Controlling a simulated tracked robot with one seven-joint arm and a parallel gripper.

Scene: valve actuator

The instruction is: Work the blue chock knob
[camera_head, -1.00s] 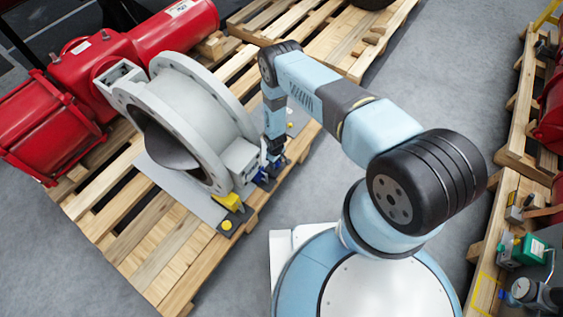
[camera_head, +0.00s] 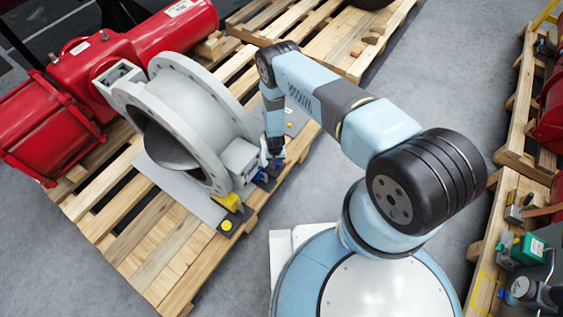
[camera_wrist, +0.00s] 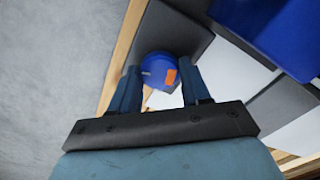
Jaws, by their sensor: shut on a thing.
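The blue chock knob (camera_wrist: 158,70) is round, with an orange mark on its side, and sits on a dark grey plate (camera_wrist: 172,32) in the wrist view. My gripper (camera_wrist: 160,74) has one finger on each side of it and is shut on it. The blue chock body (camera_wrist: 285,35) fills the upper right of that view. In the head view my gripper (camera_head: 275,158) points down beside the blue chock (camera_head: 258,174), at the near side of the grey valve (camera_head: 190,105). There the fingers and knob are too small to make out clearly.
A yellow chock (camera_head: 229,201) with a yellow knob (camera_head: 226,225) stands to the left of the blue one. The valve and red actuator (camera_head: 110,65) rest on a wooden pallet (camera_head: 175,275). Grey floor lies in front; another pallet with tools is at the right.

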